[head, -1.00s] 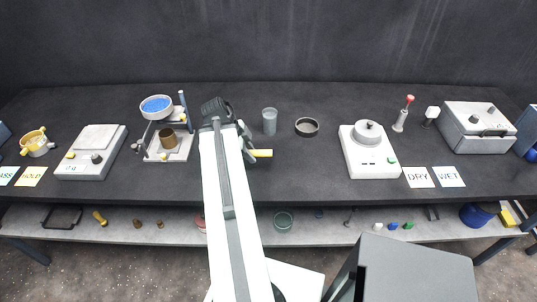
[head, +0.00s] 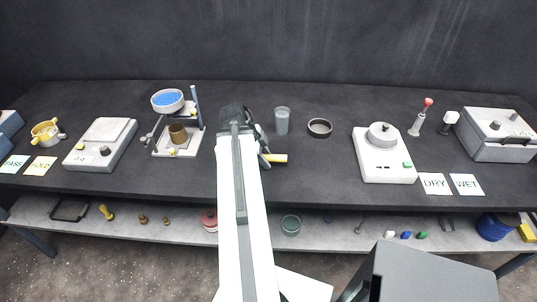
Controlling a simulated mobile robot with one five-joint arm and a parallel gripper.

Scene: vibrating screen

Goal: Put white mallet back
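My gripper (head: 236,117) is over the middle of the dark bench, seen from behind along my white arm. Its fingers are hidden, so I cannot tell whether they are open or shut. A short yellow rod (head: 275,158), like a handle end, sticks out to the right of my wrist. I cannot tell whether it is held or lies on the bench, and no white mallet head shows there. A small white-headed thing (head: 451,117) on a dark foot stands at the right of the bench. It is too small to tell whether it is a mallet.
A stand with a blue-filled bowl (head: 168,101) is left of my arm. A clear cup (head: 282,121) and a dark ring (head: 320,128) are to its right. A white machine (head: 386,158) and a grey box (head: 497,135) stand farther right. A shelf (head: 340,230) below holds small items.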

